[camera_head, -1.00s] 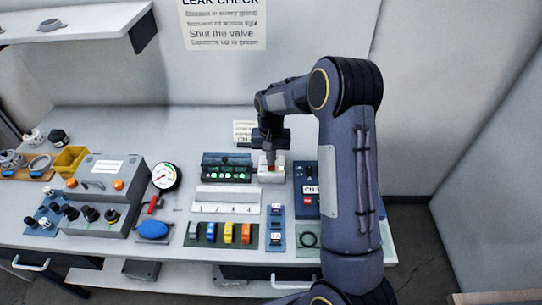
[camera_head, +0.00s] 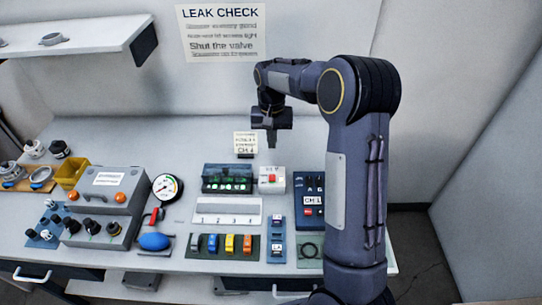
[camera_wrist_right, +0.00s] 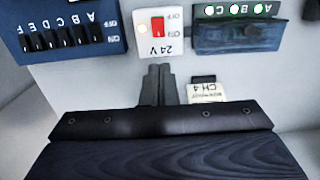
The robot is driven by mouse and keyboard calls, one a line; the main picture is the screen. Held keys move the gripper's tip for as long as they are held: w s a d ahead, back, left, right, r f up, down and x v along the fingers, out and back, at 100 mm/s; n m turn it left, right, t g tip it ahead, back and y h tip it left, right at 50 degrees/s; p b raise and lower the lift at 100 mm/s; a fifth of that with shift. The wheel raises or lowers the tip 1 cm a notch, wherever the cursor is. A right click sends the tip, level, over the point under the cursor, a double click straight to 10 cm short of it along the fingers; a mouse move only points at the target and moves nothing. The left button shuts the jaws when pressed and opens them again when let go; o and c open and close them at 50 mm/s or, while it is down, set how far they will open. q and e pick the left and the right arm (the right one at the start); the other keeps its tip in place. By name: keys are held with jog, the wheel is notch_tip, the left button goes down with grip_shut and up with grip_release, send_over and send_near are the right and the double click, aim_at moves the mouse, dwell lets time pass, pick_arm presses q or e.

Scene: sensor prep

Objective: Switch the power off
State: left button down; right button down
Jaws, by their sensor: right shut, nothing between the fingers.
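The power switch is a small white box (camera_head: 272,181) with a red rocker at the back of the table. In the right wrist view, the white box (camera_wrist_right: 174,48) reads "24 V" and shows upside down, with its red rocker (camera_wrist_right: 158,27) beside OFF and ON marks and a pale round lamp. I cannot tell for sure which way the rocker is tipped. My right gripper (camera_head: 271,142) hangs behind and above the box, apart from it. Its fingers (camera_wrist_right: 158,72) are shut and empty, pointing toward the box. My left gripper is not in view.
A dark box with green lights (camera_head: 228,178) stands left of the switch, and a blue switch panel (camera_head: 311,205) stands right. A CH 4 card (camera_head: 245,143) stands behind, close to my right gripper. A gauge (camera_head: 166,187) and grey case (camera_head: 105,190) are further left.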

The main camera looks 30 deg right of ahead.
jog(key=r, duration=0.3)
jog(key=shift+w+d, duration=0.2)
jog(key=shift+w, duration=0.15)
